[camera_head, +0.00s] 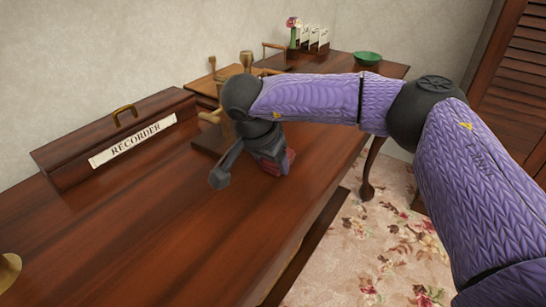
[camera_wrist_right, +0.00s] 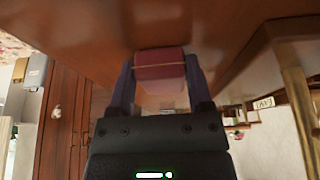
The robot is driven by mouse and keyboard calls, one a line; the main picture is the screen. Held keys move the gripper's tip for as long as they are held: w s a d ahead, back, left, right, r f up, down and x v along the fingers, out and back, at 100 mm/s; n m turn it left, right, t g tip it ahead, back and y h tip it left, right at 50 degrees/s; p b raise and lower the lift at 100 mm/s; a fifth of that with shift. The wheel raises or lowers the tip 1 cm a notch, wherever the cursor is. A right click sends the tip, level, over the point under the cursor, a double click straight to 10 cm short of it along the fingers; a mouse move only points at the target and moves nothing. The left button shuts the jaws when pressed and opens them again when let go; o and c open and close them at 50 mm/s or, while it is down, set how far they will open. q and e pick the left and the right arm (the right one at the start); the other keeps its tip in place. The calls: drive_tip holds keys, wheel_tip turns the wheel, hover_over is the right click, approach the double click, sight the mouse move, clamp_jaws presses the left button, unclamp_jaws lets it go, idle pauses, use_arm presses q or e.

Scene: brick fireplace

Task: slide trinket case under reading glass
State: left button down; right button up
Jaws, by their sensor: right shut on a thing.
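The trinket case appears to be a small red-pink box (camera_wrist_right: 160,64) with a thin gold line, between my right gripper's two fingers in the wrist view. In the head view only a reddish sliver (camera_head: 291,158) of it shows beside the gripper, at the table surface. My right gripper (camera_head: 273,165) is shut on it, pointing down near the table's front edge. A wooden base with brass parts (camera_head: 203,143) stands just left of and behind the gripper, partly hidden by my arm. I cannot clearly make out the reading glass's lens. My left gripper is not in view.
A long wooden box labelled RECORDER (camera_head: 115,140) stands at the back left. A green bowl (camera_head: 367,58) and a card rack (camera_head: 314,40) are at the far end. A brass object (camera_head: 8,270) is at lower left. The table's left foreground (camera_head: 150,230) is clear.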

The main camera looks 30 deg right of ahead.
sight(268, 162)
drive_tip(key=shift+w+d, duration=0.15)
drive_tip(key=shift+d, duration=0.1)
drive_tip(key=o, duration=0.8)
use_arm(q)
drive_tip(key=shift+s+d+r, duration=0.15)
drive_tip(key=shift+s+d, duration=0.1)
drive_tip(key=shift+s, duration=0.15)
use_arm(e)
drive_tip(key=o, duration=0.5)
drive_tip(key=shift+c, duration=0.2)
drive_tip(key=p+v, duration=0.2)
drive_tip(key=v, duration=0.1)
drive_tip(key=shift+r, duration=0.25)
drive_tip(key=s+a+p, duration=0.1)
drive_tip(key=a, duration=0.2)
drive_tip(key=s+a+p, duration=0.1)
drive_tip(key=a, duration=0.2)
drive_tip(key=s+a+p, duration=0.1)
drive_tip(key=s+a, duration=0.1)
drive_tip(key=a, duration=0.2)
drive_tip(key=shift+s+a+f, duration=0.1)
drive_tip(key=shift+f, duration=0.05)
drive_tip(key=shift+s+a+f+p, duration=0.1)
drive_tip(key=shift+s+a+p, duration=0.15)
drive_tip(key=shift+a, duration=0.25)
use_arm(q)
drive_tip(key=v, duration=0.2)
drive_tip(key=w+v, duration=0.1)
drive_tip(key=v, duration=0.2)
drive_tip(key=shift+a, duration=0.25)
